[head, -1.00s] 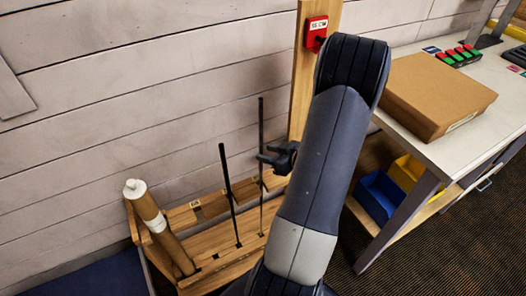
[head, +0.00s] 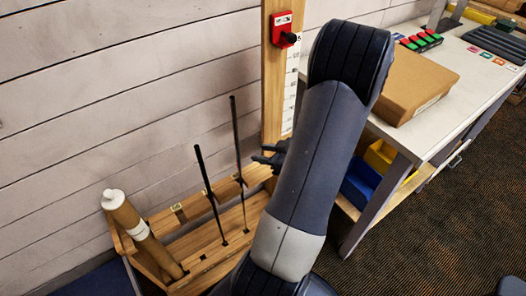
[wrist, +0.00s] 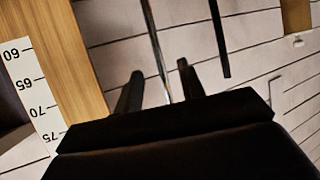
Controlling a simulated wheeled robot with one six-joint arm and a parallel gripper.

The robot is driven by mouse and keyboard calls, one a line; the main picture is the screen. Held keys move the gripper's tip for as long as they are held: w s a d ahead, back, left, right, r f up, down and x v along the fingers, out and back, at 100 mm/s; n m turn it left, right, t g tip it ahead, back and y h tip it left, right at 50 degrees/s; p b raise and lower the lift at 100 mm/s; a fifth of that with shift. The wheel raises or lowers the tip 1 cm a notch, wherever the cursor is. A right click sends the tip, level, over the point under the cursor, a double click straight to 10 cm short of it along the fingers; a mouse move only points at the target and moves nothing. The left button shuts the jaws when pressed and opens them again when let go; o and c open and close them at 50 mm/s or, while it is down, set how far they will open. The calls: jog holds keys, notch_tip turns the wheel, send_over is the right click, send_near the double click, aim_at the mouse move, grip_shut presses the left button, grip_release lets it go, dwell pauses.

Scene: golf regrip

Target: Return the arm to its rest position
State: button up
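My arm (head: 315,170) stands large in the middle of the head view. My gripper (head: 257,156) shows partly to its left, the rest hidden behind the arm. In the wrist view, the gripper's two dark fingers (wrist: 160,76) are spread apart. A thin shaft (wrist: 157,45) appears between them, but I see no finger closed on it. In the head view, two dark-gripped clubs (head: 205,173) (head: 236,125) stand upright and slightly tilted in a wooden rack (head: 205,265). My gripper is just right of the right-hand club.
A cardboard tube (head: 135,225) leans in the rack's left end. A wooden post with a red box (head: 287,30) and a scale stands behind my gripper. A workbench (head: 460,90) with a cardboard box (head: 415,85) is at right, blue and yellow bins (head: 360,185) below. Carpet (head: 440,235) is clear at right.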

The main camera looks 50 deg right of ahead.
aim_at(238, 150)
jog(key=b+x, duration=0.1)
jog(key=x, duration=1)
jog(key=shift+a, duration=0.1)
jog(key=shift+s+a+r, duration=0.1)
jog(key=shift+s+r, duration=0.65)
jog(key=shift+r, duration=0.35)
jog(key=shift+f, duration=0.1)
